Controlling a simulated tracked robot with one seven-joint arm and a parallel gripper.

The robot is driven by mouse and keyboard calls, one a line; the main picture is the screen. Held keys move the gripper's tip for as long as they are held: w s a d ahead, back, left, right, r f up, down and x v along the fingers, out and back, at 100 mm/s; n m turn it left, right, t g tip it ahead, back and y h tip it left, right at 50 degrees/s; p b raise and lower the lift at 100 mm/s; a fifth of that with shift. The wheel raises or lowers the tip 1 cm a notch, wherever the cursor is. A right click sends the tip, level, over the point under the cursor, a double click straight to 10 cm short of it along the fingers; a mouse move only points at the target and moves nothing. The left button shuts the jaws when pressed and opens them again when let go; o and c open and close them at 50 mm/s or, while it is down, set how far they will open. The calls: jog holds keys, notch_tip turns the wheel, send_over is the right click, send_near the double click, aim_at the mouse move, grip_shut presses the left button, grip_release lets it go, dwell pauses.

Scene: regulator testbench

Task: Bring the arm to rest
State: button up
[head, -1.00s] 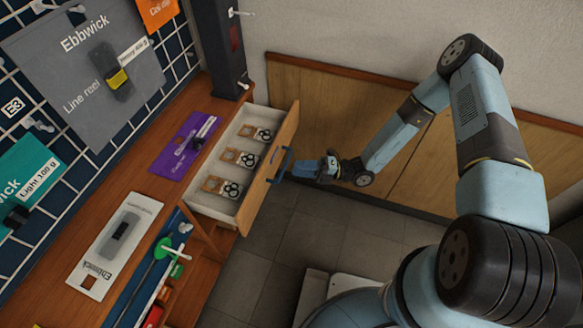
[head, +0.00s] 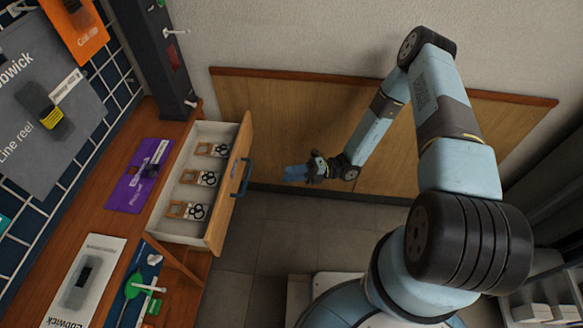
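My gripper (head: 297,173) is at the end of my blue and black arm, to the right of the open drawer (head: 213,241). It is in clear air, apart from the drawer's dark blue handle (head: 241,178). The fingers are small and seen from above, so I cannot tell whether they are open or shut. No held thing shows. The arm reaches up from my body at the lower right, bends at the top and comes down to the left.
The drawer stands pulled out of the wooden bench (head: 110,219) and holds several packs with black rings (head: 202,179). A purple card (head: 137,180) and a white card (head: 92,278) lie on the bench. A wood-panelled wall (head: 290,112) is behind my arm. Tiled floor (head: 262,232) is free below.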

jog(key=w+d+r+n+h, duration=0.1)
jog(key=d+r+n+h, duration=0.4)
jog(key=r, duration=0.5)
jog(key=w+d+r+n+h, duration=0.1)
jog(key=d+r+n+h, duration=0.25)
jog(key=r+n, duration=0.6)
jog(key=w+d+r+n+h, duration=0.1)
jog(key=d+r+n+h, duration=0.35)
jog(key=r, duration=0.75)
jog(key=s+d+r+n+t+h, duration=0.2)
jog(key=s+d+r+n+t, duration=0.2)
jog(key=r, duration=0.3)
jog(key=s+d+r+n+t+h, duration=0.2)
jog(key=s+d+r+n+t, duration=0.2)
jog(key=s+r, duration=0.3)
jog(key=s+d+r+n+t+h, duration=0.2)
jog(key=s+d+r+n+t, duration=0.2)
jog(key=r, duration=0.5)
jog(key=shift+s+d+r, duration=0.25)
jog(key=shift+s+d, duration=0.45)
jog(key=shift+s, duration=0.15)
jog(key=shift+a, duration=0.1)
